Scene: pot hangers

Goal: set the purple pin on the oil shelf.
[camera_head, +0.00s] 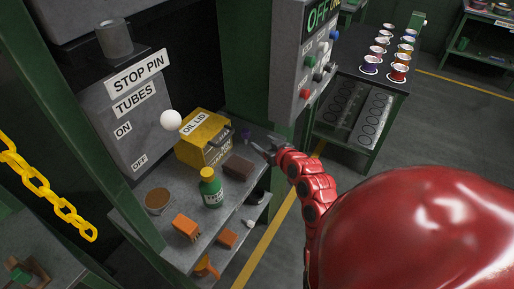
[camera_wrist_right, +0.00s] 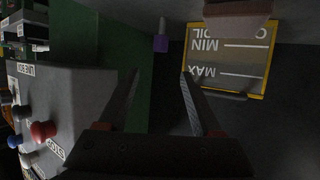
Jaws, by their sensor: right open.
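The small purple pin (camera_head: 246,134) is at the back right of the grey oil shelf (camera_head: 222,220), beside the yellow oil lid box (camera_head: 203,138). In the right wrist view the pin (camera_wrist_right: 161,43) shows a purple part and a thin grey part, beyond the fingertips and roughly in line with the gap between them. My right gripper (camera_head: 264,149) is open and empty at the shelf's right edge, a little short of the pin. Its two spread fingers also show in the right wrist view (camera_wrist_right: 160,74). My left gripper is in neither view.
A brown block (camera_head: 238,167), a green bottle (camera_head: 210,188), a round brown-topped tin (camera_head: 158,200) and an orange block (camera_head: 186,226) are on the shelf. A grey control box (camera_head: 290,65) hangs above my right gripper. A yellow chain (camera_head: 45,195) hangs at left.

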